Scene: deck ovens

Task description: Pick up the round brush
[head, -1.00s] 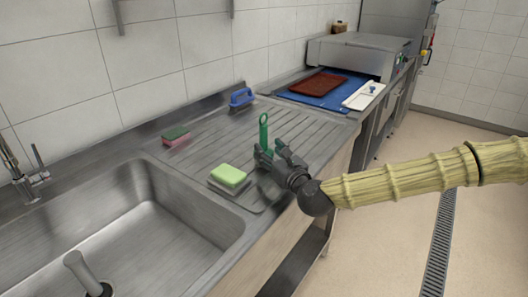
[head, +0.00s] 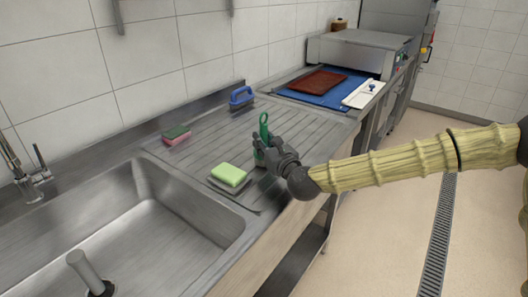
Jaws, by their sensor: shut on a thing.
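The round brush (head: 264,124) shows as a green handle with a ring at its top, standing about upright over the ribbed drainboard. My gripper (head: 262,150) is shut on it from the right, around the lower part of the handle. The fingers partly hide the brush's lower end, so I cannot tell whether it touches the drainboard.
A light green sponge on a small dish (head: 229,176) lies just left of my gripper. A green and pink sponge (head: 176,135) and a blue scrub brush (head: 241,96) lie further back. The sink (head: 150,225) is at front left. A blue tray (head: 322,97) stands beyond.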

